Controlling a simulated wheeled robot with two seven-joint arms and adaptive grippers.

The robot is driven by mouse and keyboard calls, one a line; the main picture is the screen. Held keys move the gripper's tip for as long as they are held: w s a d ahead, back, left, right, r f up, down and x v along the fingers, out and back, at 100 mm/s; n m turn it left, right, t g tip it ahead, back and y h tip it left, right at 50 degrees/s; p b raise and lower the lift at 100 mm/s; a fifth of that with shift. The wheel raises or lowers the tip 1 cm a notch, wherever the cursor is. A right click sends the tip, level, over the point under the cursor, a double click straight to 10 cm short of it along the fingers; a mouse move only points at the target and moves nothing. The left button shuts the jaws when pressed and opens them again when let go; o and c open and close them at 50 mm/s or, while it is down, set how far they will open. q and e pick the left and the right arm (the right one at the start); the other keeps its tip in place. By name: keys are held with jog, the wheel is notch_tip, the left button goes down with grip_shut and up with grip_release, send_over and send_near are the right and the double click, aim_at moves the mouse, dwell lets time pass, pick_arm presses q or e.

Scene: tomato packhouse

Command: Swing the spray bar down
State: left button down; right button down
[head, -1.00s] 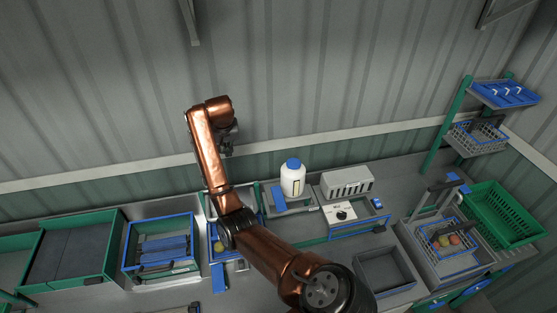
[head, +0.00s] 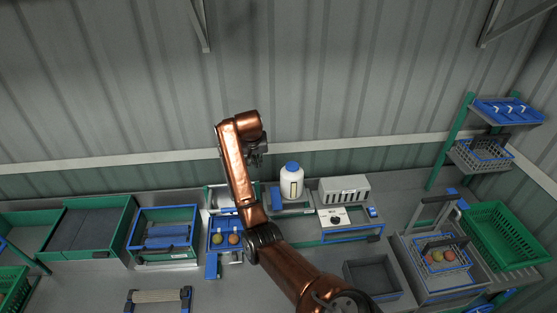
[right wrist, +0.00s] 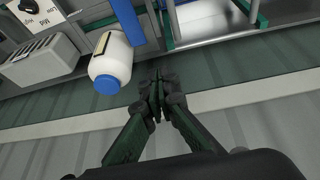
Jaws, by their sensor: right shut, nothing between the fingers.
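My right gripper (head: 257,155) is raised in front of the wall, above and left of the white bottle. It is shut and empty; its fingers meet in the right wrist view (right wrist: 157,97). An upright grey frame with a crossbar (head: 432,201) stands over the grey basin (head: 405,257) at the right. This may be the spray bar, but I cannot tell for sure. A basket with several tomatoes sits in that basin, far from my gripper. My left gripper is not in view.
A white bottle with a blue cap (head: 291,183) stands close to my gripper; it also shows in the right wrist view (right wrist: 106,57). A grey slotted box (head: 344,187) stands beside it. A green crate (head: 503,236) is at far right. The air before the wall is clear.

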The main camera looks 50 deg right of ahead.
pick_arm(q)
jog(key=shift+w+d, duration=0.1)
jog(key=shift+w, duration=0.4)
pick_arm(e)
jog(key=s+d+h, duration=0.2)
jog(key=d, duration=0.4)
jog(key=shift+s+r+m+g, duration=0.25)
jog(key=shift+r+m+g, duration=0.15)
jog(key=shift+f, duration=0.1)
